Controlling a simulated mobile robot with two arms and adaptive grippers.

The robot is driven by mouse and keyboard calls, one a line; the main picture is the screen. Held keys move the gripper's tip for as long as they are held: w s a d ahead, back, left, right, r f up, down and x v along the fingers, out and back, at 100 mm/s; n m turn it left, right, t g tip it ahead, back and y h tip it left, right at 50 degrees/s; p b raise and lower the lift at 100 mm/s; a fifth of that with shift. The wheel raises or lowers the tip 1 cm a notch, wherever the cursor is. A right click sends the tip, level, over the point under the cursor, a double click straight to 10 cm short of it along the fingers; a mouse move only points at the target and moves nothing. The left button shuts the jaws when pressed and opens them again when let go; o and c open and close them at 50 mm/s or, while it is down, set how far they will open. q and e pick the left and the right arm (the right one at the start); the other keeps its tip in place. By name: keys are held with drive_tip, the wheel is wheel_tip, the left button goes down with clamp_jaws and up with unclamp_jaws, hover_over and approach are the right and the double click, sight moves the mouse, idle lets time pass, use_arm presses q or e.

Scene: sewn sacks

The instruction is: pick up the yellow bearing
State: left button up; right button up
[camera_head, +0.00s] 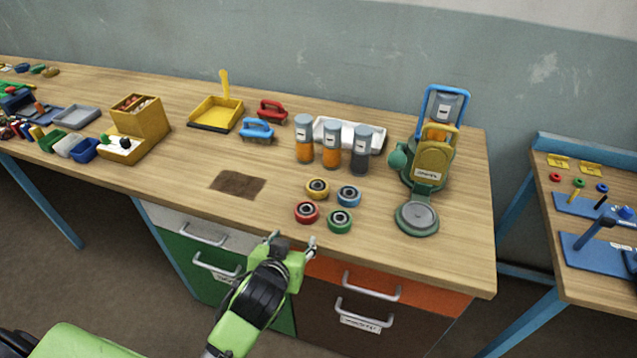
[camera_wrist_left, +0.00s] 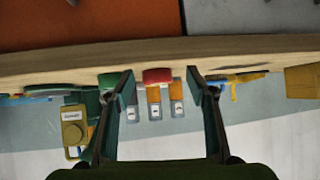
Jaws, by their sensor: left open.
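The yellow bearing (camera_head: 318,188) lies on the wooden workbench, at the far left of a cluster of bearings. A red bearing (camera_head: 306,212) is just in front of it, a blue bearing (camera_head: 349,196) to its right and a green bearing (camera_head: 340,220) diagonally front right. My left gripper (camera_head: 292,240) is open and empty at the bench's front edge, short of the red bearing. In the left wrist view, the red bearing (camera_wrist_left: 157,76) shows between the open fingers and the green bearing (camera_wrist_left: 108,80) beside one finger; I cannot make out the yellow one there. My right gripper is not in view.
Several jars (camera_head: 331,145) stand behind the bearings. A green device with a round base (camera_head: 417,217) stands to the right. A brown patch (camera_head: 238,184) lies to the left, with clear bench around it. Drawers with handles (camera_head: 370,287) are below the front edge.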

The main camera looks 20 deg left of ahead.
use_arm(q)
drive_tip(key=w+r, duration=0.1)
drive_tip(key=w+r+t, duration=0.1)
drive_tip(key=w, duration=0.1)
drive_tip(key=w+d+r+t, duration=0.1)
drive_tip(key=w+r, duration=0.1)
drive_tip(key=shift+w, duration=0.25)
approach(317, 187)
drive_tip(key=x, duration=0.1)
drive_tip(key=p+x, duration=0.1)
drive_tip(key=x, duration=0.1)
drive_tip(key=shift+w+a+f, duration=0.1)
drive_tip(key=shift+a+f, duration=0.05)
drive_tip(key=shift+f, duration=0.2)
drive_tip(key=shift+w+f, duration=0.15)
drive_tip(key=shift+w, duration=0.15)
drive_tip(key=shift+w+t, duration=0.25)
drive_tip(key=shift+t, duration=0.05)
drive_tip(key=p+x, duration=0.1)
drive_tip(key=x, duration=0.3)
drive_tip(key=shift+w, duration=0.3)
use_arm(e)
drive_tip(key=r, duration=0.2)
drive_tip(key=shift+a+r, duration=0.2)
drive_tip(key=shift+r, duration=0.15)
use_arm(q)
drive_tip(key=c, duration=1.1)
